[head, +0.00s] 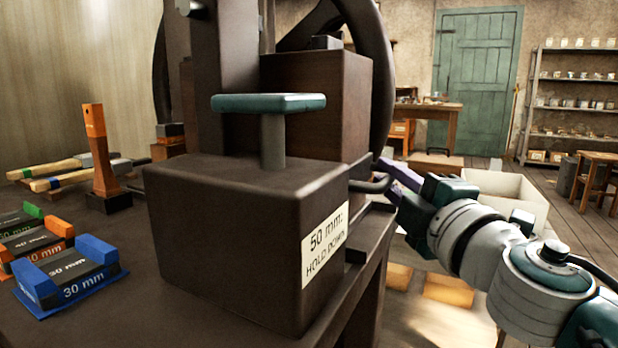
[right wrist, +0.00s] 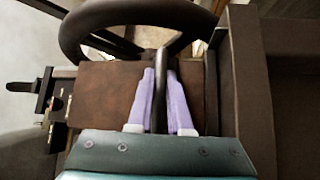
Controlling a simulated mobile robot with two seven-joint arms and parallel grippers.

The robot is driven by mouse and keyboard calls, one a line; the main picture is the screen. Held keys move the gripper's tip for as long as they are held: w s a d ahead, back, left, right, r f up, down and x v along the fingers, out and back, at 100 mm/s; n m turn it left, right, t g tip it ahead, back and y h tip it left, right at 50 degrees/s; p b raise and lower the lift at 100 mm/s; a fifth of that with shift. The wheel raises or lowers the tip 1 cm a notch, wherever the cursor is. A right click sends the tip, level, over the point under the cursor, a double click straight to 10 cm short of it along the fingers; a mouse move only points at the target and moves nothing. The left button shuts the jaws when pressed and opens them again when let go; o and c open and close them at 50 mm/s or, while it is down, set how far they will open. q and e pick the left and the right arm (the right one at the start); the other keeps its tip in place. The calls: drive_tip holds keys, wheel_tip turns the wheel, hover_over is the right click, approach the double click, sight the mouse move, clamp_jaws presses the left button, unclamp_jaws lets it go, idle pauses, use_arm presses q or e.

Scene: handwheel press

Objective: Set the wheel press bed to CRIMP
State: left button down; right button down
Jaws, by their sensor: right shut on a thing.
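The wheel press has a dark brown base block (head: 240,230) with a label, "50 mm: HOLD DOWN" (head: 325,245). Its teal bed plate (head: 268,103) stands raised on a grey post above the block. The handwheel (head: 378,70) is behind, and its rim also shows in the right wrist view (right wrist: 80,40). My right gripper (head: 390,172) is at the block's right side, its purple fingers shut on a dark bar handle (right wrist: 161,80). In the right wrist view, a small scale with a dark pointer (right wrist: 44,90) is at the left; its marks are unreadable. My left gripper is out of view.
Spacer blocks, including a blue one marked 30 mm (head: 70,280), lie on the bench at the left. A pale open box (head: 505,190) stands on the floor at the right.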

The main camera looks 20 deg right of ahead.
drive_tip(key=w+a, duration=0.2)
drive_tip(key=w+a+b, duration=0.1)
drive_tip(key=w+a, duration=0.1)
drive_tip(key=w, duration=0.1)
drive_tip(key=shift+a+f, duration=0.1)
drive_tip(key=shift+f, duration=0.05)
drive_tip(key=c, duration=1.2)
unclamp_jaws()
drive_tip(key=shift+c, duration=0.2)
drive_tip(key=o, duration=0.4)
drive_tip(key=shift+w+a, duration=0.1)
drive_tip(key=shift+a, duration=0.1)
drive_tip(key=shift+d, duration=0.1)
